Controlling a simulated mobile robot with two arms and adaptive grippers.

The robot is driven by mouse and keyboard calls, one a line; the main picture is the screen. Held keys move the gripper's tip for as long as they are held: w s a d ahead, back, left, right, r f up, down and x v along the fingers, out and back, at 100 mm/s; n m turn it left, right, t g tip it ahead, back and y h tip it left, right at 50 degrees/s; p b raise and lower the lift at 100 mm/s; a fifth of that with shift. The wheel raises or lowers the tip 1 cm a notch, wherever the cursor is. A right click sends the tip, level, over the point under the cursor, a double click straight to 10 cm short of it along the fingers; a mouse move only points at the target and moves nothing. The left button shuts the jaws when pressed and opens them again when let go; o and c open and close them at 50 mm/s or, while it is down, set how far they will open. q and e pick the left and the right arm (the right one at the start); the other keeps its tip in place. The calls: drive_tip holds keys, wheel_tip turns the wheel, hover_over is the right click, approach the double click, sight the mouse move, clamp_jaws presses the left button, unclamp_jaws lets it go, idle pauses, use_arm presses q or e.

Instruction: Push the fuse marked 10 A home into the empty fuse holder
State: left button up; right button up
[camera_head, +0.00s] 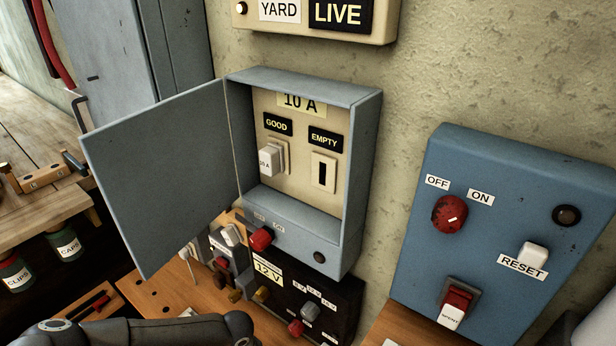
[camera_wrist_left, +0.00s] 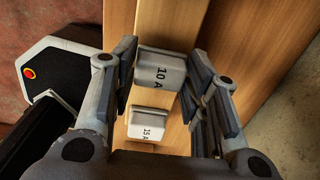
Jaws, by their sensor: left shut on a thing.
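In the left wrist view, the white fuse marked 10 A (camera_wrist_left: 160,72) is between the fingers of my left gripper (camera_wrist_left: 161,80), which is shut on it. Wood is below it; I cannot tell whether the fuse touches it. In the head view, the grey fuse box (camera_head: 362,150) stands on the wall with its door (camera_head: 165,180) swung open to the left. The empty fuse holder (camera_head: 323,171) is a dark upright slot under the EMPTY label. A fitted fuse (camera_head: 270,162) sits left of it under GOOD. My left gripper's fingers and my right gripper are not in the head view.
A second white fuse marked 15 A (camera_wrist_left: 147,124) lies close to the held one. A blue switch box (camera_head: 500,220) with a red knob and RESET button is at right. A black 12 V panel (camera_head: 335,305) is below the fuse box. The open door bounds its left side.

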use_arm(q)
drive_tip(key=shift+r+p, duration=0.95)
drive_tip(key=shift+r, duration=0.2)
wheel_tip(320, 180, up, 4)
drive_tip(key=p, duration=0.3)
drive_tip(key=shift+p, duration=0.3)
drive_tip(key=shift+s+f, duration=0.1)
